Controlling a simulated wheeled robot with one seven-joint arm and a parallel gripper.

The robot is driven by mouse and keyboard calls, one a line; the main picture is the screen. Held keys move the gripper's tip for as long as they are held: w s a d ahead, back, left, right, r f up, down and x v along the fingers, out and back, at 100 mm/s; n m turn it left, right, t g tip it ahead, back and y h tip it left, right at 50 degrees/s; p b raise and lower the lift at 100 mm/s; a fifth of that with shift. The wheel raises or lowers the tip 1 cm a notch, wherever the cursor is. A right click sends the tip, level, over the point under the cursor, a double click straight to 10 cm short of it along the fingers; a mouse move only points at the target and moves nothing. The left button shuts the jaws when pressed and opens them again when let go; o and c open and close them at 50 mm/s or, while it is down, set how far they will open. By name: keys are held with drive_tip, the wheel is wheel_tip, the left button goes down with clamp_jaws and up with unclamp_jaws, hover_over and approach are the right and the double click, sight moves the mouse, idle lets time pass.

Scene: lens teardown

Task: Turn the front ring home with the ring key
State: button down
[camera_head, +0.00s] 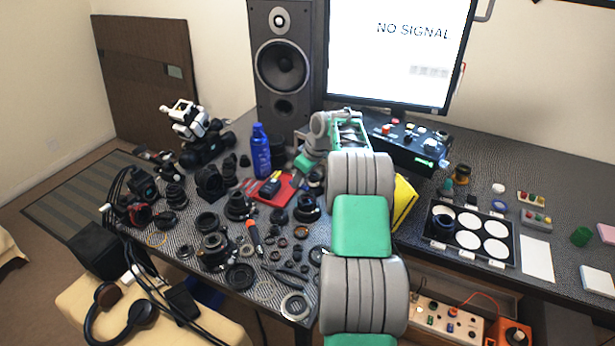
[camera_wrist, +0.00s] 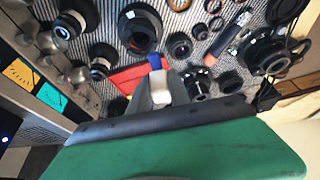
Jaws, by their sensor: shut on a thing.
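My gripper (camera_wrist: 157,92) is over the red mat (camera_wrist: 125,80), pointing down. It is shut on a small piece with a blue part (camera_wrist: 154,61) at the fingertips, which I take for the ring key. Most of it is hidden by the fingers. In the head view my gripper (camera_head: 303,170) is at the right edge of the red mat (camera_head: 286,196), and the key cannot be made out there. Dark lens parts stand close to the fingertips, including a small ring (camera_wrist: 180,46). I cannot tell which part carries the front ring, nor whether the key touches it.
A blue bottle (camera_head: 261,152) and a tall speaker (camera_head: 283,65) stand behind the mat. Many lens barrels and rings crowd the left table, with an orange-handled screwdriver (camera_head: 254,237) among them. A black control box (camera_head: 410,145) and a tray with white discs (camera_head: 432,252) are at right.

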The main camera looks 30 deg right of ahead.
drive_tip(key=d, duration=0.1)
drive_tip(key=d+f, duration=0.1)
drive_tip(key=d, duration=0.1)
drive_tip(key=shift+s+f, duration=0.2)
drive_tip(key=shift+f, duration=0.15)
drive_tip(key=shift+f+b, duration=1)
drive_tip(key=shift+f, duration=0.5)
drive_tip(key=shift+s+f+b, duration=0.1)
drive_tip(key=shift+f+b, duration=0.65)
drive_tip(key=shift+f, duration=0.15)
